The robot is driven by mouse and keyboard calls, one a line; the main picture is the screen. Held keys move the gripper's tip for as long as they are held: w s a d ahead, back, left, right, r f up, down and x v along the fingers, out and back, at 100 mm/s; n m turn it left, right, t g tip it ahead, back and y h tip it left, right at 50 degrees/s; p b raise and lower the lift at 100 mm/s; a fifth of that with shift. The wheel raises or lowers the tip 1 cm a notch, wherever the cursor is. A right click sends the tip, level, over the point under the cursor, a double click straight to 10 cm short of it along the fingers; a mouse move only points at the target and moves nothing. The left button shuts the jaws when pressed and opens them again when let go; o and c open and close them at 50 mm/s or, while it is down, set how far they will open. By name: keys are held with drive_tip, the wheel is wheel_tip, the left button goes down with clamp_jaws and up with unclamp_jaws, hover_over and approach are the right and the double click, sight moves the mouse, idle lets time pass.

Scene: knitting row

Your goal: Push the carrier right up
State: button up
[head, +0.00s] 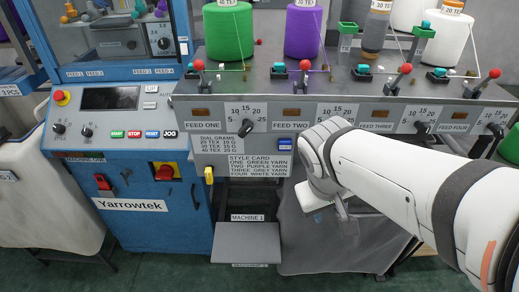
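I cannot pick out the carrier for certain. Small coloured parts, including an orange one (70,12) and a teal one (139,9), show behind the machine's window at the top left, above labels for the feeds. My arm reaches in from the right. My gripper (346,222) points down in front of the grey cloth, below the feed panel (290,115). It is well to the right of and below the window. Its fingers are small and partly hidden by its own body, so I cannot tell whether they are open.
Red-knobbed levers, one by FEED ONE (198,65), stand along the feed shelf. Green (229,32) and purple (303,30) yarn cones stand behind. A control panel (115,115) is at left. A grey tray (246,242) juts out low, beside hanging grey cloth (300,245).

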wheel_tip(320, 180, down, 7)
drive_tip(key=w+n+h+b, duration=0.3)
drive_tip(key=b, duration=0.3)
drive_tip(key=n+t+h+b, duration=0.1)
drive_tip(key=n+t+b, duration=0.7)
drive_tip(key=t+b, duration=0.55)
approach(256, 188)
drive_tip(key=w+d+g+b, duration=0.1)
drive_tip(key=w+d, duration=0.1)
drive_tip(key=w, duration=0.3)
drive_tip(key=shift+b+x, duration=0.75)
drive_tip(key=shift+x, duration=2.95)
drive_tip(key=shift+f, duration=0.1)
drive_tip(key=shift+c, duration=0.3)
clamp_jaws()
